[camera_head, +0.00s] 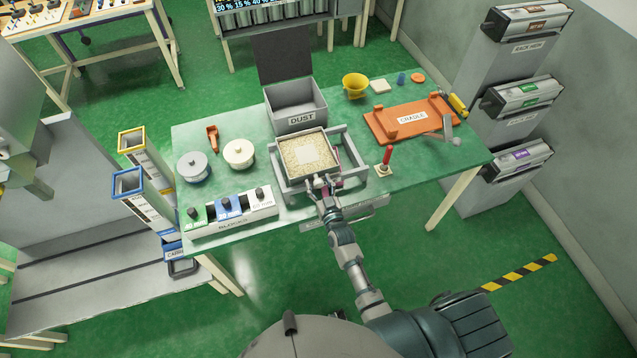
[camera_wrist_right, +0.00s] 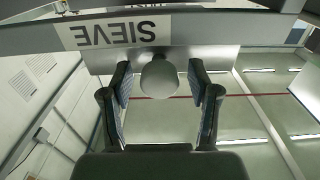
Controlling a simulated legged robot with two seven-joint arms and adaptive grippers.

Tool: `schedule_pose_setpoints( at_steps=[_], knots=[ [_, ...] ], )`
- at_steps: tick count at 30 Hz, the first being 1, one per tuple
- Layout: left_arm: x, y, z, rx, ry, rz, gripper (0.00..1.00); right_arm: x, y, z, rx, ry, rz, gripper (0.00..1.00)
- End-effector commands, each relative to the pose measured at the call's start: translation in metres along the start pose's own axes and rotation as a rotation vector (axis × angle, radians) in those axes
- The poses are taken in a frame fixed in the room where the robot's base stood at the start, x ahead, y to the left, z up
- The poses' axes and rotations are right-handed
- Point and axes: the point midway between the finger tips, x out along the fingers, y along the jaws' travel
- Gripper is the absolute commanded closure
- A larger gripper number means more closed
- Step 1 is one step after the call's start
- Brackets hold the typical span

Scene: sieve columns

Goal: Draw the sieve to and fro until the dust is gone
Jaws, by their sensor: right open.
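The sieve (camera_head: 306,155) is a square tray with pale grainy material in it and a lighter patch in its middle. It sits in a grey frame (camera_head: 353,167) near the table's front edge. My right gripper (camera_head: 326,183) is at the front of the sieve. In the right wrist view the gripper (camera_wrist_right: 160,98) is open, with a pale round knob (camera_wrist_right: 159,77) between its fingers, below the SIEVE label (camera_wrist_right: 115,34). My left gripper is not seen.
Left on the green table (camera_head: 230,120) are two lidded pots (camera_head: 238,153), an orange scoop (camera_head: 212,138) and the block rack (camera_head: 230,209). Right are the orange cradle (camera_head: 412,118), a red-handled item (camera_head: 386,158) and a yellow funnel (camera_head: 355,85).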

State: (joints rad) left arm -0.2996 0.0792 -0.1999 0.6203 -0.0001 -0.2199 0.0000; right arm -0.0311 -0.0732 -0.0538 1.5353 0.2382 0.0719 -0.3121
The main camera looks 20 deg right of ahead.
Motion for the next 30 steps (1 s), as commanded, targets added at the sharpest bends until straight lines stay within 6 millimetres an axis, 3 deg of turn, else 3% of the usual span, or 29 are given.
schedule_pose_setpoints(
  at_steps=[9,16,23,30],
  knots=[
    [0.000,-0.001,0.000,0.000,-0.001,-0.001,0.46,0.003,0.000,0.000,0.000,0.000,0.000,0.42],
    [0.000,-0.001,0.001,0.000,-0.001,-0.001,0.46,0.002,0.000,0.000,-0.001,0.000,0.000,0.99],
    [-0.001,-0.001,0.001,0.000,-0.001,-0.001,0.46,0.002,0.005,0.000,-0.003,0.000,0.000,1.00],
    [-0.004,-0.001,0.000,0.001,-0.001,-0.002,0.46,0.002,0.054,0.000,-0.007,-0.001,0.000,1.00]
  ],
)
